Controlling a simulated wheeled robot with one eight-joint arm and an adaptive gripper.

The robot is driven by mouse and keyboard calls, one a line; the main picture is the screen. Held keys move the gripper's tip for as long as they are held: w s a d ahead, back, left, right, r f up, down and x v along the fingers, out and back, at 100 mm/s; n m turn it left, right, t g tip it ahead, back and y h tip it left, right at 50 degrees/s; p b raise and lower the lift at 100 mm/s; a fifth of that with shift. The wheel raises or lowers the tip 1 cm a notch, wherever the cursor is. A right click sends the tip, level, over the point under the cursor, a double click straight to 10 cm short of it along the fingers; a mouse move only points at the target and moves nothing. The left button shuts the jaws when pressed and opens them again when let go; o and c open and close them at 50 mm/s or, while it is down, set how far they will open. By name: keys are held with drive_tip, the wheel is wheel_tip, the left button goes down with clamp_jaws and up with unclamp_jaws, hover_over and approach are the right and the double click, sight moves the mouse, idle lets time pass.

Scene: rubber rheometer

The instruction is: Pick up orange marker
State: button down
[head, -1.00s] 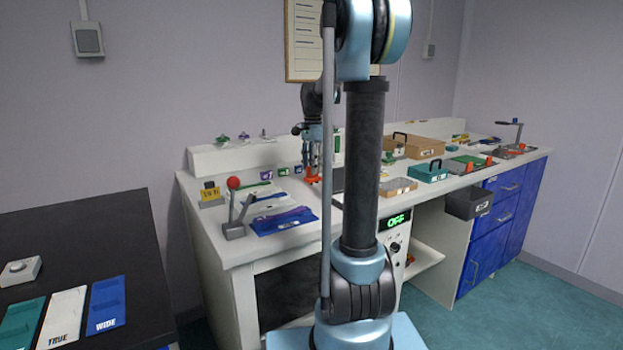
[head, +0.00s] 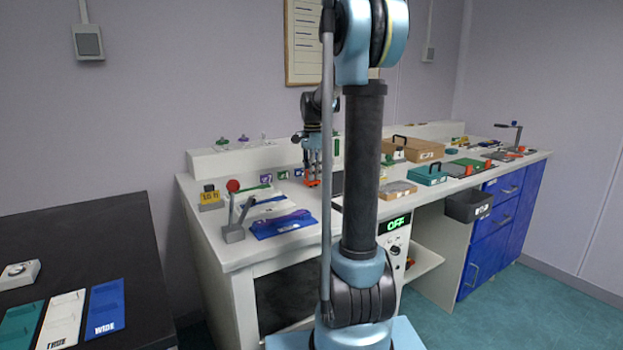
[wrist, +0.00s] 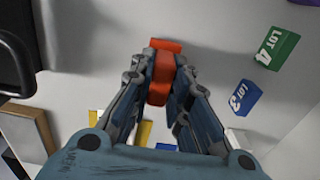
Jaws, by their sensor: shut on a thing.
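The orange marker (wrist: 160,80) is a small orange-red block, seen between the fingers of my gripper (wrist: 164,85) in the wrist view. The gripper is shut on it. In the head view the gripper (head: 312,178) points down over the white bench, and the orange marker (head: 312,183) shows at its fingertips. The fingers cover part of the marker. I cannot tell whether it touches the bench top.
In the wrist view a green LOT 4 block (wrist: 278,48) and a blue LOT 3 block (wrist: 244,97) stand right of the gripper. A red-knobbed lever (head: 233,186) and a blue tray (head: 284,224) are on the bench's left part. A teal case (head: 428,175) stands to the right.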

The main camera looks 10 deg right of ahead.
wheel_tip(320, 180, up, 10)
idle(0.6)
drive_tip(key=c, duration=2.2)
unclamp_jaws()
drive_tip(key=shift+c, duration=0.9)
wheel_tip(320, 180, up, 12)
